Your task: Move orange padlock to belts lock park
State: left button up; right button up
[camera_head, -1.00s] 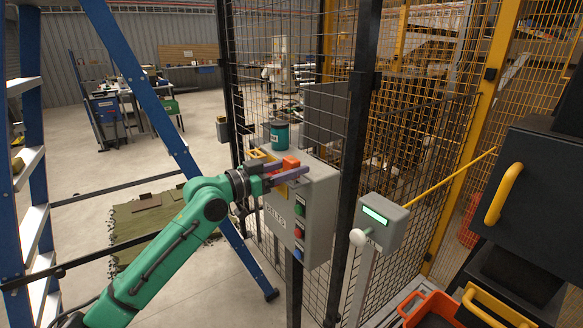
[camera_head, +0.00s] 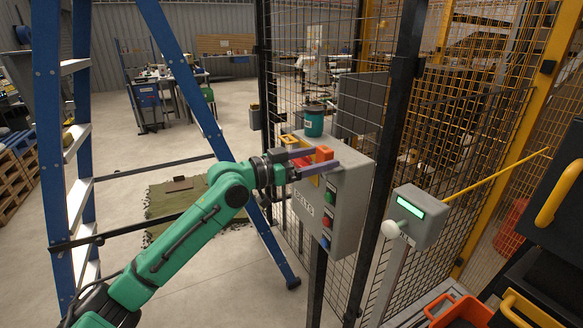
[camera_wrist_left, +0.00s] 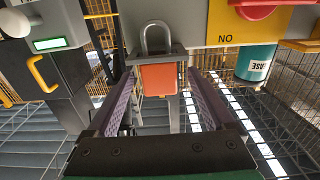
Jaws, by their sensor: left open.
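The orange padlock (camera_head: 323,154) is at the top of a grey control box (camera_head: 347,210) whose front lettering seems to read BELTS. In the left wrist view the padlock (camera_wrist_left: 158,79) has an orange body and a silver shackle, and sits at a dark grey bracket (camera_wrist_left: 176,52). My left gripper (camera_head: 316,161) is open at the box top. Its two purple fingers (camera_wrist_left: 166,85) stand on either side of the padlock, with a gap at each side. I cannot tell which part is the belts lock park. My right gripper is not in view.
A blue ladder (camera_head: 190,85) stands left. A grey post unit with a green display (camera_head: 415,218) and an orange bin (camera_head: 462,312) are right.

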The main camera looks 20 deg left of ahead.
pick_arm(q)
jog(key=b+v, duration=0.7)
jog(key=v, duration=0.5)
jog(key=shift+s, duration=0.3)
jog(key=shift+a, duration=0.15)
